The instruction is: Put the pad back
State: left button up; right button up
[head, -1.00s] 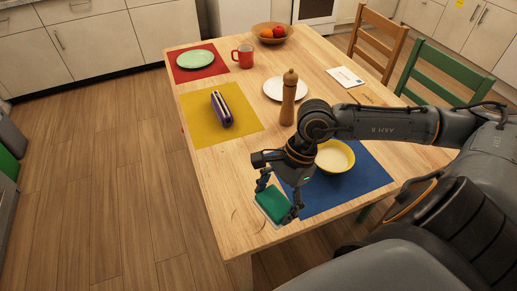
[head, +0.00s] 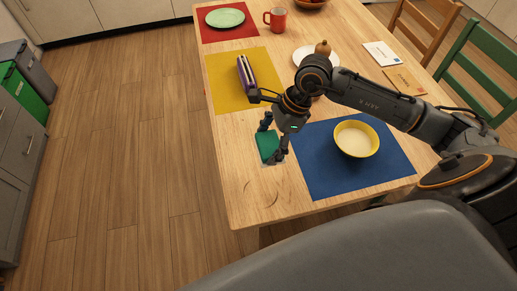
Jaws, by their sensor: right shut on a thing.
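The pad (head: 266,146) is a small teal-green block with a pale lower edge. My right gripper (head: 271,139) is shut on it, with one finger on its upper left and one on its lower right. The pad is over the wooden table (head: 235,185), left of the blue mat (head: 330,183) and below the yellow mat (head: 226,81). I cannot tell whether it touches the tabletop. My left gripper is out of view.
A yellow bowl (head: 357,139) stands on the blue mat. A purple-striped case (head: 246,73) lies on the yellow mat. A pepper mill (head: 322,48) is partly hidden behind my right arm. Green (head: 24,93) and grey bins stand far left. Floor left of the table is clear.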

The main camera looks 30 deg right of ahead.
aim_at(259, 145)
jog(key=w+f, duration=0.1)
jog(key=w+f+b, duration=0.1)
jog(key=f, duration=0.1)
jog(key=w+f+b, duration=0.1)
jog(key=f, duration=0.1)
jog(key=shift+w+a, duration=0.3)
jog(key=shift+a, duration=0.05)
jog(key=f, duration=0.1)
jog(key=f+b, duration=0.1)
jog(key=f, duration=0.1)
jog(key=shift+w+f+b, duration=0.2)
jog(key=shift+f+b, duration=0.05)
jog(key=shift+b, duration=0.05)
jog(key=shift+f, duration=0.1)
jog(key=o, duration=1.2)
